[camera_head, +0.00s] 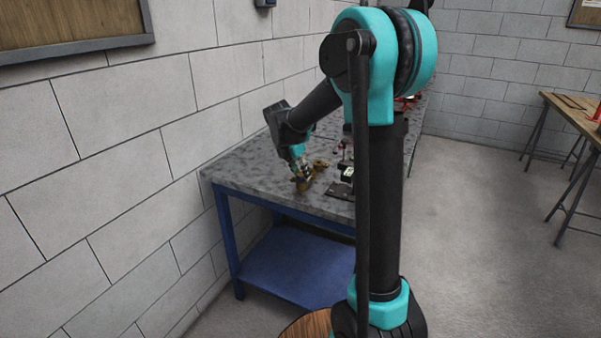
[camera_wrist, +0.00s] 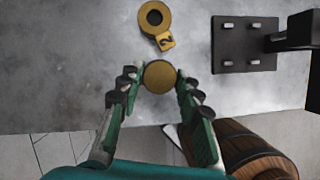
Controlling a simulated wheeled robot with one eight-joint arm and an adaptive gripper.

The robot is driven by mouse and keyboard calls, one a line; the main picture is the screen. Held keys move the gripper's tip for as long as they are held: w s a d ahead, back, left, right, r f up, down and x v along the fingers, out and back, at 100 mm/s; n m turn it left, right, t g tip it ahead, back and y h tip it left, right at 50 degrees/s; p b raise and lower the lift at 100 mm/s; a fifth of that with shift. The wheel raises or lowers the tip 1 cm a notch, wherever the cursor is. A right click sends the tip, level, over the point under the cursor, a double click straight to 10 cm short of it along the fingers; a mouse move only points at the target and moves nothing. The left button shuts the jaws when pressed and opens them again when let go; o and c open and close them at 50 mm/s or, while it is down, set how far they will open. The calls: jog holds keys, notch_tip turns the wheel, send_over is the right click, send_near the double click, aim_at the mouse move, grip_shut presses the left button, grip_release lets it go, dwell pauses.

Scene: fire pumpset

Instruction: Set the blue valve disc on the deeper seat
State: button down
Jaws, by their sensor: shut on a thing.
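My gripper (camera_head: 298,172) points down at the near left part of the workbench. In the wrist view its two fingers (camera_wrist: 159,78) are closed on the sides of a round, flat-topped brass-coloured piece (camera_wrist: 160,76). No blue shows on this piece, and no blue disc can be made out. A brass ring-shaped seat (camera_wrist: 155,13) with a dark round opening and a tag marked 2 stands just beyond the fingertips, apart from them. It shows in the head view (camera_head: 320,164) beside my gripper. What lies under the held piece is hidden, and the depth of the opening cannot be told.
A black plate with several light pegs (camera_wrist: 245,45) lies right of the seat, beside a dark fixture (camera_wrist: 300,30). The grey workbench top (camera_head: 240,165) has free room at left, next to the wall. A wooden barrel-like thing (camera_wrist: 240,140) is near the bench's front edge.

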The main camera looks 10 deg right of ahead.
jog(key=shift+f, duration=0.3)
dwell(0.5)
dwell(0.7)
jog(key=c, duration=1)
grip_release()
jog(key=v, duration=1.2)
jog(key=s+d+f+m+y, duration=0.1)
jog(key=s+d+f+m, duration=0.1)
jog(key=s+f+m, duration=0.5)
jog(key=s+d+f+m+t+y, duration=0.1)
jog(key=s+d+f+m, duration=0.2)
jog(key=s+f+m, duration=0.3)
jog(key=s+d+f+m+y, duration=0.1)
jog(key=s+d+f+m, duration=0.2)
jog(key=s+f+m, duration=0.4)
jog(key=shift+s+f+m, duration=0.15)
jog(key=shift+s+m, duration=1.3)
jog(key=shift+s, duration=0.35)
jog(key=shift+s+f+m, duration=0.15)
jog(key=shift+s+m, duration=1.3)
jog(key=shift+s, duration=0.3)
